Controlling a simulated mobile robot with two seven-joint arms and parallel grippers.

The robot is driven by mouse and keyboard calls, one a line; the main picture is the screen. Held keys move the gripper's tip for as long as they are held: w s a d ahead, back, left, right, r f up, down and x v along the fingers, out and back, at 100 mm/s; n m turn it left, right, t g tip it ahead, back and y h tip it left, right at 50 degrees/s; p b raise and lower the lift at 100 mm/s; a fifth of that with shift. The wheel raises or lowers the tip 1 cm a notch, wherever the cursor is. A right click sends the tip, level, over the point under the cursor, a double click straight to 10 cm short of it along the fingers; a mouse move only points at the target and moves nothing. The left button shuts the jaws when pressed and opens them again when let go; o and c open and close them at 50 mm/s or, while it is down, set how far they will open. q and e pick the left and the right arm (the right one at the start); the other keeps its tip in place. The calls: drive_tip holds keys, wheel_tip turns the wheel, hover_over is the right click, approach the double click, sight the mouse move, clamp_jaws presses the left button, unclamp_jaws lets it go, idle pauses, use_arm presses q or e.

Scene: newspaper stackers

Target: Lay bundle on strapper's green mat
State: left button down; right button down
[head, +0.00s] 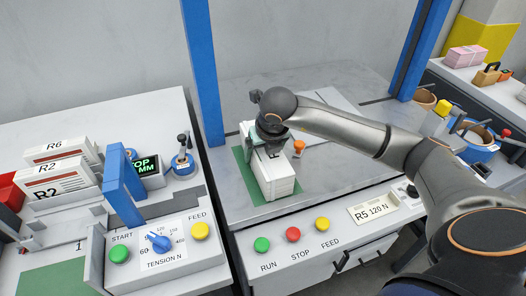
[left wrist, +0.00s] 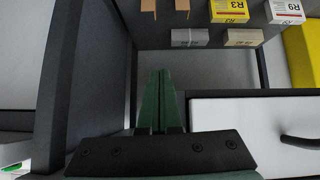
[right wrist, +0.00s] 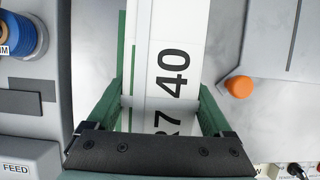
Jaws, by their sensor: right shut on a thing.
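A white bundle (head: 276,178) is at the strapper's green mat (head: 243,184), under my right gripper (head: 268,140). The mat shows around its left and front sides. I cannot tell whether the underside touches the mat. In the right wrist view, my right gripper (right wrist: 165,108) has its green fingers on both sides of the bundle (right wrist: 171,50), whose top reads "R7 40". My left gripper (left wrist: 159,76) shows only in the left wrist view, with its green fingers together and nothing between them.
A blue post (head: 203,70) stands left of the mat, and an orange knob (head: 299,147) is close to its right. RUN, STOP and FEED buttons line the front panel. Bundles marked R6 (head: 58,147) and R2 lie on the left machine. Bare grey top lies right of the mat.

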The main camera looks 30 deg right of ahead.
drive_tip(key=shift+w+f, duration=0.1)
drive_tip(key=shift+f, duration=0.05)
drive_tip(key=shift+c, duration=0.2)
unclamp_jaws()
drive_tip(key=shift+o, duration=0.2)
drive_tip(key=shift+s+f, duration=0.2)
drive_tip(key=shift+r, duration=0.35)
drive_tip(key=v, duration=1.1)
drive_tip(key=shift+s+a+r, duration=0.1)
drive_tip(key=shift+r, duration=0.05)
drive_tip(key=shift+s+r, duration=0.2)
drive_tip(key=shift+r, duration=0.15)
drive_tip(key=shift+s, duration=0.1)
